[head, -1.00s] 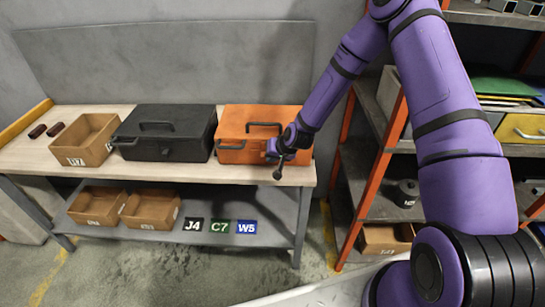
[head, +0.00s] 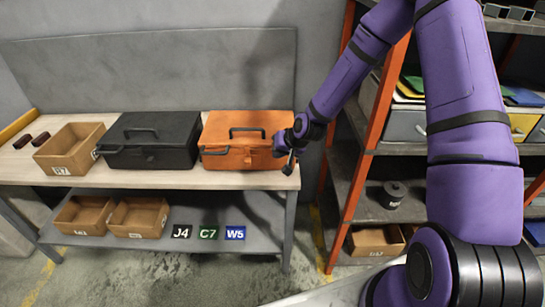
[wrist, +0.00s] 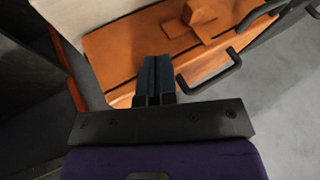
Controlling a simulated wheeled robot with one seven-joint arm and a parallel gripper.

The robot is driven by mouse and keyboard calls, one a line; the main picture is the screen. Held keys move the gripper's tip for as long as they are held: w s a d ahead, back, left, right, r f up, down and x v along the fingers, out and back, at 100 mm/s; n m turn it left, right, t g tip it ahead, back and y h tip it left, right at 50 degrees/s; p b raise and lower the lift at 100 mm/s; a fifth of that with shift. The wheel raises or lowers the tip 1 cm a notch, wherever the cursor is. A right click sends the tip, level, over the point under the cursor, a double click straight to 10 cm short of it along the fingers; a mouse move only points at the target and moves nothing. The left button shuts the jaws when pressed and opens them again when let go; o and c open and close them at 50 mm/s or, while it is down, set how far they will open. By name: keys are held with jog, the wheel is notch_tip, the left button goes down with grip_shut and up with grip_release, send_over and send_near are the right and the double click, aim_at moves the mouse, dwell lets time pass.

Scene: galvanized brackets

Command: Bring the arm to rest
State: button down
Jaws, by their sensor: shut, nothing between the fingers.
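My gripper (head: 291,161) is at the right end of the orange toolbox (head: 235,128), near the bench's front right corner. In the wrist view my gripper's fingers (wrist: 153,75) are together and empty, with the orange toolbox (wrist: 120,50) and its dark handle beyond them. I cannot tell whether the fingers touch the toolbox. My purple arm reaches in from the right of the head view, bent at the elbow.
A black toolbox (head: 150,150) and a cardboard bin (head: 85,138) stand on the workbench (head: 220,181). Its lower shelf (head: 265,222) holds two bins and the J4, C7 and W5 labels. A shelving rack with orange posts (head: 362,160) stands right of the bench.

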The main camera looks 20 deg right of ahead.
jog(key=shift+s+d+r, duration=0.25)
jog(key=shift+s+r, duration=0.1)
jog(key=shift+r, duration=0.2)
jog(key=s+d+r+n+h, duration=0.15)
jog(key=s+r, duration=0.25)
jog(key=r, duration=0.4)
jog(key=s+d+r+g+h, duration=0.15)
jog(key=s+r, duration=0.25)
jog(key=r, duration=0.4)
jog(key=s+d+r+n+t+h, duration=0.15)
jog(key=s+r, duration=0.25)
jog(key=r, duration=0.4)
jog(key=s+r, duration=0.4)
jog(key=s, duration=0.3)
jog(key=s+d+r, duration=0.1)
jog(key=s+r, duration=0.3)
jog(key=s, duration=0.4)
jog(key=s+d+r+g, duration=0.1)
jog(key=s+r, duration=0.3)
jog(key=s, duration=0.3)
jog(key=shift+s+r+m, duration=0.3)
jog(key=shift+s+m, duration=0.05)
jog(key=shift+m, duration=0.05)
